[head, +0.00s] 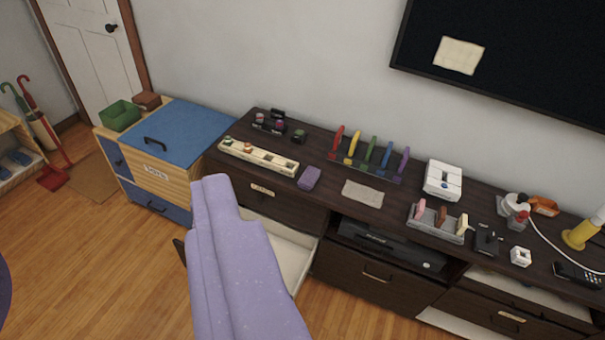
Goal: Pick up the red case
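A small reddish-brown box (147,101) sits on the back left of the blue-topped toy chest, beside a green open bin. It is the closest match to a red case, but I cannot tell for sure that it is one. My gripper (211,182) appears as a speckled lilac shape rising from the bottom of the view, in front of the dark cabinet. Its tip is to the right of and nearer than the box, well apart from it. I cannot make out its fingers or anything held.
A long dark cabinet (330,200) carries a cream tray (258,157), a purple case (309,178), a rack of coloured pieces (367,165) and an orange holder (543,205). An open drawer (290,255) juts out beside my gripper. The wooden floor at left (90,260) is clear.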

